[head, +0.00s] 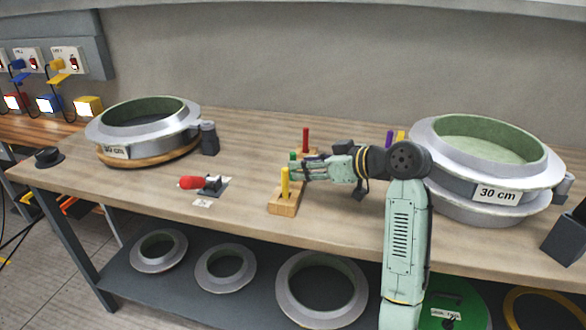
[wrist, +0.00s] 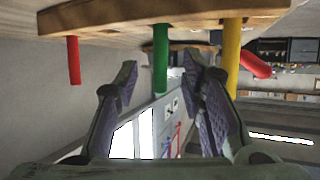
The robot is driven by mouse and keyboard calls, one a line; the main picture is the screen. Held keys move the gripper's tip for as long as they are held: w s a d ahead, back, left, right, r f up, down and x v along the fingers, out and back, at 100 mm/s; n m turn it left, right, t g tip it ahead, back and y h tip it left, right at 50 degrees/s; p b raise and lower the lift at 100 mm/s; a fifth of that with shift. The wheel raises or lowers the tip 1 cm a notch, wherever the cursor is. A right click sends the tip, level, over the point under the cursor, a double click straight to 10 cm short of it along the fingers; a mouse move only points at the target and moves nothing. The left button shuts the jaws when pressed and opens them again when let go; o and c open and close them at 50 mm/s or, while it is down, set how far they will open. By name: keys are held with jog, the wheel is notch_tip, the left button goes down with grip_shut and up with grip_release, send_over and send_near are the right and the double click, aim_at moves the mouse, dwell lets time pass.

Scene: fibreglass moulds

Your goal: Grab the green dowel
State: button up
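The green dowel (head: 292,156) stands upright in a wooden block (head: 284,208), between a yellow dowel (head: 284,182) in front and a red dowel (head: 305,139) behind. My gripper (head: 297,171) reaches in from the right at the green dowel, partly hiding it and the block. The wrist view is upside down, so the dowels hang from the block (wrist: 110,15). There the green dowel (wrist: 161,58) lies between my two open fingers (wrist: 160,72), with a gap on each side. The red dowel (wrist: 74,60) is outside the left finger; the yellow dowel (wrist: 232,50) is outside the right.
A round mould (head: 145,118) stands at the table's left, and a larger 30 cm mould (head: 445,180) at the right. A red-handled clamp (head: 200,184) lies left of the block. Purple and yellow pieces (head: 395,138) stand behind my arm. The back centre-left is clear.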

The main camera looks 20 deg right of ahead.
jog(key=p+x, duration=0.1)
jog(key=x, duration=0.3)
jog(key=shift+w+a+r, duration=0.1)
jog(key=shift+w+a, duration=0.05)
jog(key=shift+w, duration=0.05)
jog(key=shift+c, duration=0.2)
grip_shut()
